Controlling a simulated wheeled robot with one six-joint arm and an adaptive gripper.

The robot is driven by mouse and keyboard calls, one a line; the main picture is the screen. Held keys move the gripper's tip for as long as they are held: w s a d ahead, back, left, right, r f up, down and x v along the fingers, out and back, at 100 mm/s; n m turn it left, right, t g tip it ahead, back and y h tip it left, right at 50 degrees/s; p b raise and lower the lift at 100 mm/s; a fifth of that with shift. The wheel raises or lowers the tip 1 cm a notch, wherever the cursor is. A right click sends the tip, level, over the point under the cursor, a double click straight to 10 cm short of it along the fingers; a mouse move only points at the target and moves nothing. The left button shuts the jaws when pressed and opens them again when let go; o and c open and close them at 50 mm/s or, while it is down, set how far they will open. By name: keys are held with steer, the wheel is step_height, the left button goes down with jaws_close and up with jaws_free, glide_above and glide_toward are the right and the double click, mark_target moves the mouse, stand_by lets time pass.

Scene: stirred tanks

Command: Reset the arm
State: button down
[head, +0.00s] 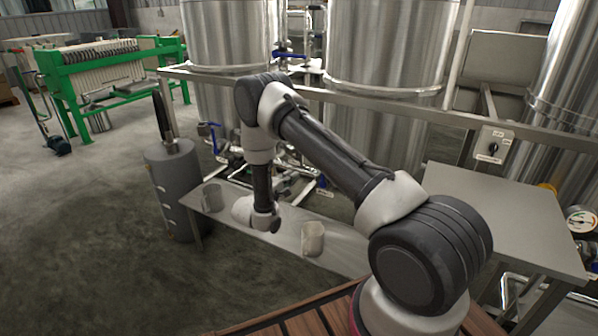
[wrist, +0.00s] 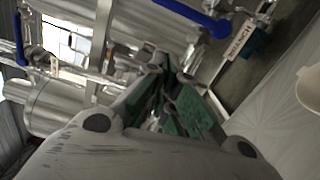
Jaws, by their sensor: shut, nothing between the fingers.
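My arm reaches up from its base and bends down over a low metal bench (head: 345,245). Its wrist hangs just above the bench, between two metal cups. In the wrist view, my gripper (wrist: 168,75) shows its dark green-padded fingers together, with nothing seen between them. They point towards pipework and tanks. In the head view the fingers are hard to make out against the pipes.
One cup (head: 212,198) stands at the bench's left end, another (head: 313,239) nearer its front. A grey cylinder (head: 176,190) stands left of the bench. Steel tanks (head: 390,60) and a rail (head: 400,108) stand behind. A metal table (head: 500,208) is at right.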

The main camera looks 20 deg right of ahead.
steer(key=s+d+f+n+g, duration=0.25)
steer(key=s+d+g, duration=0.2)
steer(key=s, duration=0.35)
steer(key=s+d+r+m+g+y, duration=0.1)
steer(key=s+d+r+m+g, duration=0.2)
steer(key=s+r+g, duration=0.7)
steer(key=s+a+r+m+t+y, duration=0.2)
steer(key=s+r+m+t+y, duration=0.2)
steer(key=s+r+y, duration=0.3)
steer(key=s+a+r+m+t+y, duration=0.3)
steer(key=s+r+y, duration=0.3)
steer(key=s+r, duration=1.2)
steer(key=shift+r+m+t+y, duration=0.35)
steer(key=shift+r+t+y, duration=0.05)
steer(key=shift+r+t, duration=0.35)
